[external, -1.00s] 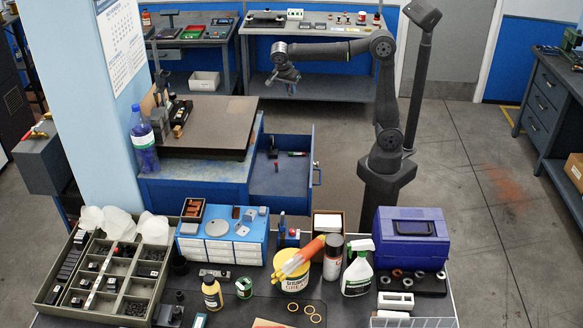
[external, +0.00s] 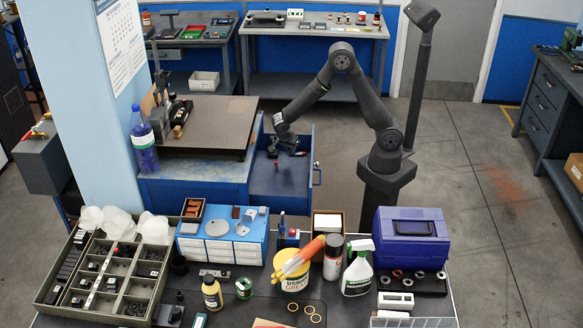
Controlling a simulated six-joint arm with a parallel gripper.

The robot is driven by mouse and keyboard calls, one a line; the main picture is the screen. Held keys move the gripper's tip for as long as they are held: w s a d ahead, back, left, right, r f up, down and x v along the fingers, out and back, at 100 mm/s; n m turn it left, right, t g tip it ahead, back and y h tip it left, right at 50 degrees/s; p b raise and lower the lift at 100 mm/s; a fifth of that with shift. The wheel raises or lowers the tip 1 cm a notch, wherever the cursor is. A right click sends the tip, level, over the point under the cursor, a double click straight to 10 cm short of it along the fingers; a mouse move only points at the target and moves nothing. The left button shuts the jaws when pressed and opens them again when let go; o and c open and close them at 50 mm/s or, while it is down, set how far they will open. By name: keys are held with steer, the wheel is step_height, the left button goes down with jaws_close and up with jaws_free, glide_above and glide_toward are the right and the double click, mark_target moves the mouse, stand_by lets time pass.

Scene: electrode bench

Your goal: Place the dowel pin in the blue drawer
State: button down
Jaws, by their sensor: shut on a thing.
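The blue drawer (external: 285,180) stands pulled out from the blue cabinet under the dark plate, left of my arm's base. My gripper (external: 272,153) reaches down over the back left part of the drawer, at or just inside its opening. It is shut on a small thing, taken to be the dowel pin. The pin itself is too small and too hidden by the fingers to make out. I cannot tell whether it touches the drawer floor.
The drawer's front part is bare. The front bench is crowded with a parts tray (external: 105,275), a grease tub (external: 292,272) and a purple toolbox (external: 411,240).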

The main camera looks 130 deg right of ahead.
steer(key=shift+f, duration=3.2)
steer(key=shift+f, duration=0.1)
steer(key=c, duration=1.4)
jaws_free()
steer(key=v, duration=1.2)
steer(key=x, duration=1.1)
steer(key=shift+s+d+f, duration=0.1)
steer(key=shift+s+f, duration=0.1)
steer(key=shift+f, duration=0.1)
steer(key=shift+r, duration=1.7)
